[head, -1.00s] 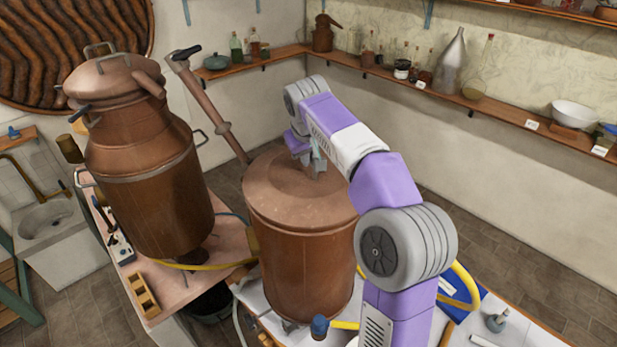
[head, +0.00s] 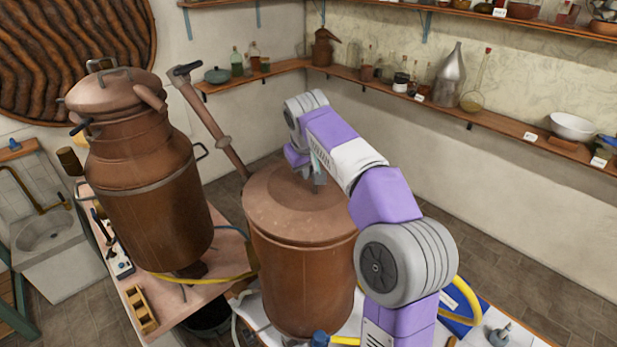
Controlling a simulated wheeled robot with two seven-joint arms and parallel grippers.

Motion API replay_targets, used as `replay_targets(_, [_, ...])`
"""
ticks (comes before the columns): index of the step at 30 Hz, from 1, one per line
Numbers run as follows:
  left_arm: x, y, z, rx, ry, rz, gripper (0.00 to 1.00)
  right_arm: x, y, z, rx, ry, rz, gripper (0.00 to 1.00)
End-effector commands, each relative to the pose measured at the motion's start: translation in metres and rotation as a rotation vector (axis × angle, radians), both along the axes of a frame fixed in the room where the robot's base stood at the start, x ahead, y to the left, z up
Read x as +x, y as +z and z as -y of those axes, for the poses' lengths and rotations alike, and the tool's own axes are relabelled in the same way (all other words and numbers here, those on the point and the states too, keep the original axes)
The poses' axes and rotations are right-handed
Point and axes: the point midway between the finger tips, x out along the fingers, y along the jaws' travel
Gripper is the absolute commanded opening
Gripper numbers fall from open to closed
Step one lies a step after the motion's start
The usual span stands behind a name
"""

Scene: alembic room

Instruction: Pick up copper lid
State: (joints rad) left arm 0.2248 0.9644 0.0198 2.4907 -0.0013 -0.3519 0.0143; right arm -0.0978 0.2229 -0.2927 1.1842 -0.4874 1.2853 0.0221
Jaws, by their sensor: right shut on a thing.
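The copper lid (head: 275,205) is a round, brownish disc with a raised middle. It sits on top of a tall copper drum (head: 300,280) in the centre of the head view, and looks level. My right arm reaches over the drum from the lower right. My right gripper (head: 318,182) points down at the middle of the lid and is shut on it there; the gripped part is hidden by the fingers. I see no gap between the lid and the drum. My left gripper is not in view.
A large copper still pot (head: 150,190) stands close on the left, with a sloping copper pipe (head: 208,115) behind the drum. A wall shelf (head: 440,105) with bottles and a white bowl (head: 573,126) runs behind. A yellow hose (head: 465,300) lies at the right.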

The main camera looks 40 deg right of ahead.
Motion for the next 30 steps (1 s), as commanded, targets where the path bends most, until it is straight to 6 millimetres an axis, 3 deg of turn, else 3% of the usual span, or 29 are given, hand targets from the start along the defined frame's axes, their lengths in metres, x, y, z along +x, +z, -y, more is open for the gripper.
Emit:
replay_targets(8, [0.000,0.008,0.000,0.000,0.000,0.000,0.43,0.001,0.030,0.000,-0.001,0.000,0.007,0.00])
replay_targets(16, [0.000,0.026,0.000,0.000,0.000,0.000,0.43,0.001,0.080,0.000,-0.002,-0.001,0.006,0.00])
replay_targets(22, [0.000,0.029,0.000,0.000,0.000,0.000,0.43,0.001,0.095,0.000,-0.001,0.000,0.004,0.00])
replay_targets(30, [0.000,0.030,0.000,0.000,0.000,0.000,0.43,0.000,0.100,0.000,0.000,-0.001,0.002,0.00])
